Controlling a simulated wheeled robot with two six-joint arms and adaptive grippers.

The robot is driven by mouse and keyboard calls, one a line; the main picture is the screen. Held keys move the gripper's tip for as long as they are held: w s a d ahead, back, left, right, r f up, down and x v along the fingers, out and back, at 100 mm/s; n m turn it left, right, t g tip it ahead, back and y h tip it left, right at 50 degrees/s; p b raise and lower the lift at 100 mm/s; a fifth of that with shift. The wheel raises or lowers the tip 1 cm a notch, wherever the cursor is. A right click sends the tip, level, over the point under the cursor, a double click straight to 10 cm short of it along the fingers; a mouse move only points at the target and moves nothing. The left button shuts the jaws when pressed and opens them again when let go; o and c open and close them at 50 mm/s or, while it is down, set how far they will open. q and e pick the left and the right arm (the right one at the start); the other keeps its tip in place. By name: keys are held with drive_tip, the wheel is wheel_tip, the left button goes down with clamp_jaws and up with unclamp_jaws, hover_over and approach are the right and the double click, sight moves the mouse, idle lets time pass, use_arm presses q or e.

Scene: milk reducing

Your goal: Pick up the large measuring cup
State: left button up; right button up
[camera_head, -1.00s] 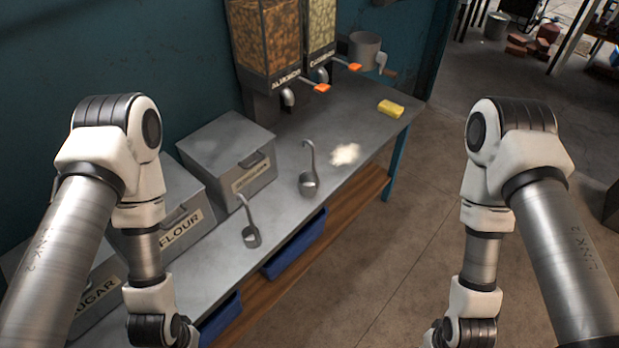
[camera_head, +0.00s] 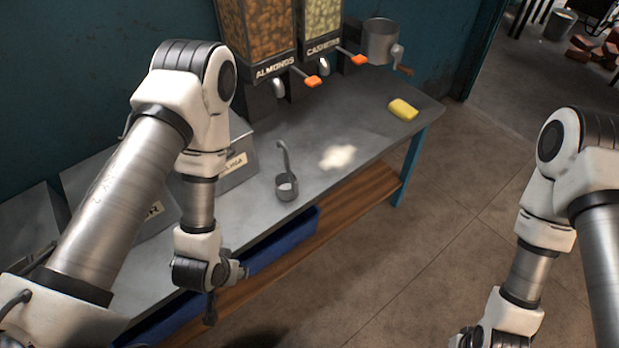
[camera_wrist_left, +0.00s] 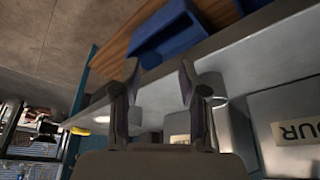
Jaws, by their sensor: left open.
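A metal measuring cup (camera_head: 287,188) with a long hooked handle stands on the grey metal table in the head view, near its front edge. It looks like the larger of the two cups seen earlier; the other is now hidden behind my left arm. My left gripper (camera_head: 228,291) is in front of the table edge, below and left of this cup, apart from it. In the left wrist view the left gripper (camera_wrist_left: 158,84) is open, with nothing between its fingers. A pale round shape behind one finger there is unclear. My right gripper is out of frame.
The metal table (camera_head: 345,125) carries lidded bins at left, partly behind my left arm, nut dispensers (camera_head: 258,40), a yellow sponge (camera_head: 403,110) and white powder (camera_head: 337,157). A blue bin (camera_head: 285,240) sits on the wooden shelf below. The floor at right is clear.

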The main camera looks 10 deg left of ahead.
use_arm(q)
drive_tip(key=w+f+t+b, duration=0.1)
drive_tip(key=w+t+b, duration=0.35)
drive_tip(key=w, duration=0.25)
drive_tip(key=m+t+h+b, duration=0.2)
drive_tip(key=t+b, duration=0.7)
drive_tip(key=b, duration=1.6)
approach(292, 185)
drive_tip(key=w, duration=0.8)
drive_tip(key=w+d, duration=0.1)
drive_tip(key=w, duration=0.1)
drive_tip(key=shift+w+f, duration=0.15)
drive_tip(key=shift+w, duration=0.25)
clamp_jaws()
